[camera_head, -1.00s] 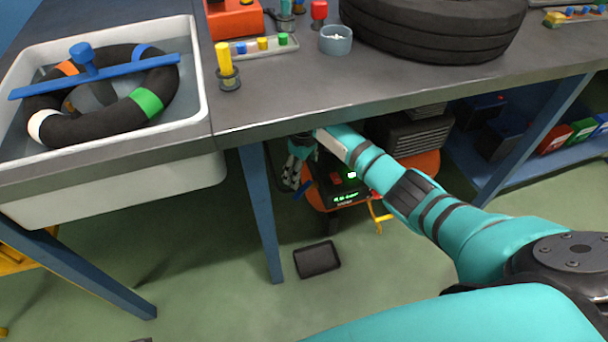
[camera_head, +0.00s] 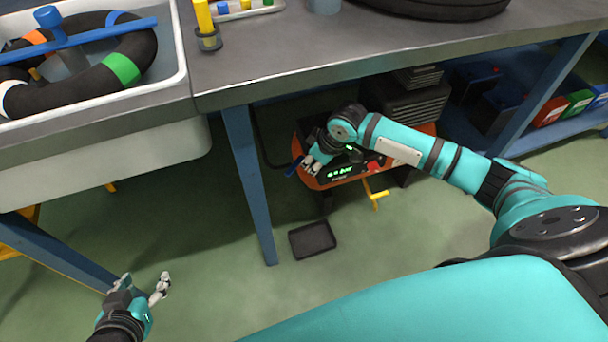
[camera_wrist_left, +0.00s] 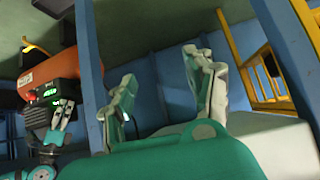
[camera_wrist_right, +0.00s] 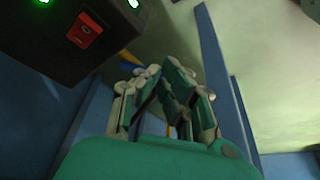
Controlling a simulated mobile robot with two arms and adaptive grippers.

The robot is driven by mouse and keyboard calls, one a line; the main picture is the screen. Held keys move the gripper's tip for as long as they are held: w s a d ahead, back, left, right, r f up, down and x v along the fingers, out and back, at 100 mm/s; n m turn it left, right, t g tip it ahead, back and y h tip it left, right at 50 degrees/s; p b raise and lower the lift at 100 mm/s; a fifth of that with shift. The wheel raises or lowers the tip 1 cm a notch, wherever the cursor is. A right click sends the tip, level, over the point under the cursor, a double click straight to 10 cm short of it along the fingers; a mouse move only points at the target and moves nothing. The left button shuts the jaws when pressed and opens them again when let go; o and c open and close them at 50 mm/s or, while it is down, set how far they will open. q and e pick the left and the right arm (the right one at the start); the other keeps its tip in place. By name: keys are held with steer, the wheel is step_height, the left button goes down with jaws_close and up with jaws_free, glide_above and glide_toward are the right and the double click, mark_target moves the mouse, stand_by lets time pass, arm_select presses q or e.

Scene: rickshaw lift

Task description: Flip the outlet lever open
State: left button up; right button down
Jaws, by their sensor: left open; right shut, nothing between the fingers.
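An orange compressor (camera_head: 403,160) with a black panel, lit green displays and a red switch (camera_wrist_right: 85,32) stands under the bench. A small blue lever (camera_head: 293,168) shows at the panel's left end; a blue piece (camera_wrist_right: 127,57) appears just beyond the fingers in the right wrist view. My right gripper (camera_head: 309,164) is shut and empty close beside the blue lever; contact cannot be told. A yellow handle (camera_head: 376,196) hangs at the compressor's front. Which part is the outlet lever is not marked. My left gripper (camera_head: 146,283) is open and empty, low at the left.
The bench (camera_head: 300,68) overhangs the compressor, with a blue leg (camera_head: 250,185) to its left. A black tray (camera_head: 312,240) lies on the floor in front. A white basin (camera_head: 120,150) is at the left, blue shelving (camera_head: 560,100) at the right.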

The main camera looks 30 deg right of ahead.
mark_target(295, 166)
arm_select(q)
steer(key=w+d+r+t+h+b, duration=0.2)
steer(key=w+r+t, duration=0.4)
steer(key=r, duration=0.4)
steer(key=shift+w+d+r+t, duration=0.15)
steer(key=shift+d+t, duration=0.45)
steer(key=shift+t, duration=0.1)
arm_select(e)
steer(key=x, duration=0.6)
steer(key=shift+f, duration=0.25)
steer(key=shift+w+a, duration=0.1)
